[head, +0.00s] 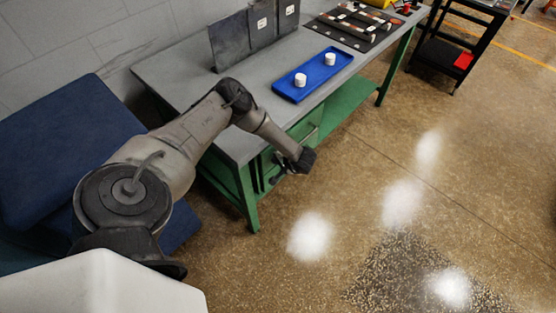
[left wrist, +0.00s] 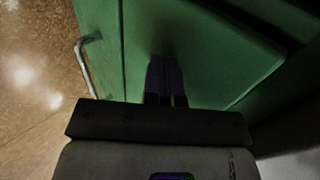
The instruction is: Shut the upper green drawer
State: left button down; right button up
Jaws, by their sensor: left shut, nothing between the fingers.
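The green drawer unit (head: 304,124) is under the near part of the grey-topped workbench, partly hidden behind my left forearm. A metal handle (left wrist: 88,52) shows on a green front (left wrist: 103,40) at the left of the left wrist view. I cannot tell for certain which drawer this is, or how far it stands out. My left gripper (head: 278,180) is low beside the front of the unit. Its fingers (left wrist: 166,100) are shut and empty, close over a green surface (left wrist: 210,55); contact cannot be told. My right gripper is not in view.
The grey bench top (head: 190,75) carries a blue tray (head: 321,82) with two white pieces, upright dark plates (head: 243,36) and a dark board with parts. A green bench leg (head: 247,200) stands near my left gripper. The floor (head: 400,160) in front is clear.

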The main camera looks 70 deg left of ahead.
pick_arm(q)
jog(key=shift+s+a, duration=0.15)
jog(key=shift+a, duration=0.05)
jog(key=w+d+f+p+v, duration=0.1)
jog(key=f+p+v, duration=0.1)
jog(key=v, duration=1.1)
jog(key=shift+d+p, duration=0.5)
jog(key=shift+p, duration=0.2)
jog(key=shift+w, duration=0.15)
